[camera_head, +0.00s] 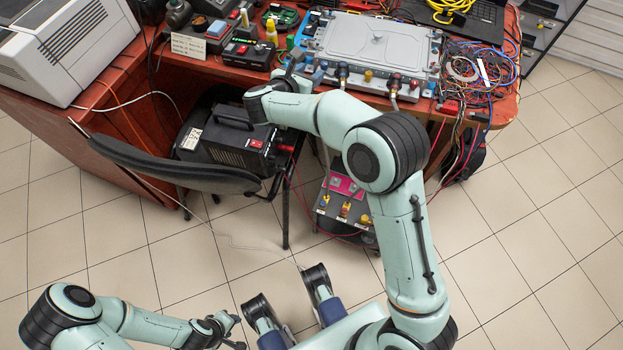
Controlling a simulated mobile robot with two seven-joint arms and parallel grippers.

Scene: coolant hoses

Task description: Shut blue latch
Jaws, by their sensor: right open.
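A grey metal unit (370,42) lies on the red-brown table, with a row of coloured hose connectors along its front edge. A small blue part (318,76) sits at the left end of this row; it may be the blue latch, but it is too small to tell whether it is open or shut. My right gripper (296,60) is open at the unit's left front corner, close to the blue part. I cannot tell whether they touch. My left gripper (238,331) is low over the floor, far from the table, and looks open and empty.
A black chair (175,166) and a black box with a handle (230,140) stand before the table. A small rack (345,205) with coloured fittings is below my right arm. Tangled wires (470,75) lie to the right. The tiled floor at right is clear.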

